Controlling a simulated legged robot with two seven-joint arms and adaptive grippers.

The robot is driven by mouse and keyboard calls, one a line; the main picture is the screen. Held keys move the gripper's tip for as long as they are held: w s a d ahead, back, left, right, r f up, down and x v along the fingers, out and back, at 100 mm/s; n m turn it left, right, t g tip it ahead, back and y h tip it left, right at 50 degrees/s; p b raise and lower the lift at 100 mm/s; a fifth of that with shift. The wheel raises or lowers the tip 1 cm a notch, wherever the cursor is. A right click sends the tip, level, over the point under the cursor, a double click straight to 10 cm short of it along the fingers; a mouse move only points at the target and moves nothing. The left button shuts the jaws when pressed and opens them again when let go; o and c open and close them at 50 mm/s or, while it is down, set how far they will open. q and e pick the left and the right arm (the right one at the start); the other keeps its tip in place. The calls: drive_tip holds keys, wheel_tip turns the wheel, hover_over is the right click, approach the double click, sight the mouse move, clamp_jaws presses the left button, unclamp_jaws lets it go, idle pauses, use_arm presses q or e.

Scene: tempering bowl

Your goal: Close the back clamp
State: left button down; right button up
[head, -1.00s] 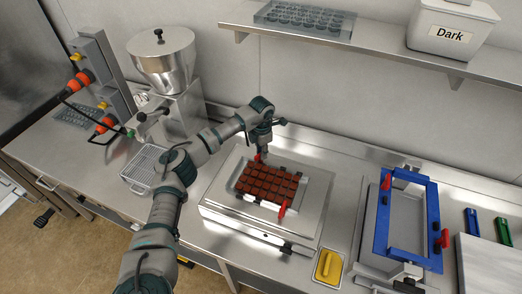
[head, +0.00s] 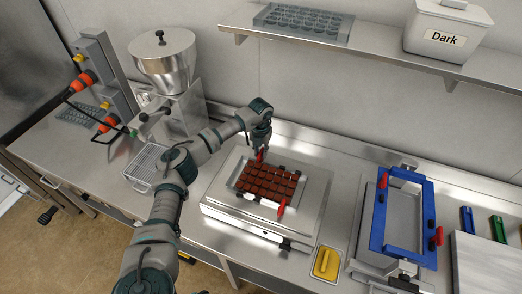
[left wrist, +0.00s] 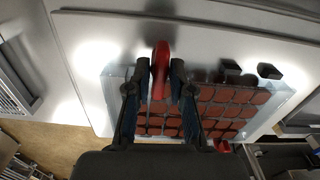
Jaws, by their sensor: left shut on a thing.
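The chocolate mould (head: 268,183) with brown pieces lies on a steel plate (head: 311,215) on the counter. The back clamp's red handle (head: 260,156) stands up at the mould's back edge. My left gripper (head: 261,150) is above that edge, shut on this handle. In the left wrist view the red handle (left wrist: 160,62) sits between both fingertips (left wrist: 160,80), its lower part partly hidden by the fingers. The front clamp's red handle (head: 281,207) stands at the mould's front edge, apart from the gripper. My right gripper is out of view.
A steel hopper machine (head: 165,60) stands at the back left, and a wire rack (head: 148,165) is left of the plate. A yellow scraper (head: 326,263) and a blue frame (head: 378,222) with red handles are to the right. A shelf (head: 380,58) runs above.

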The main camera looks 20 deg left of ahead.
sight(260, 152)
use_arm(q)
drive_tip(key=shift+s+f, duration=0.1)
drive_tip(key=shift+f, duration=0.1)
idle(0.4)
drive_tip(key=c, duration=1.2)
unclamp_jaws()
drive_tip(key=shift+r, duration=0.2)
drive_tip(key=r, duration=1.1)
drive_tip(key=shift+w+a+r, duration=0.1)
drive_tip(key=shift+w+r, duration=0.1)
drive_tip(key=shift+r, duration=0.1)
drive_tip(key=shift+f, duration=0.1)
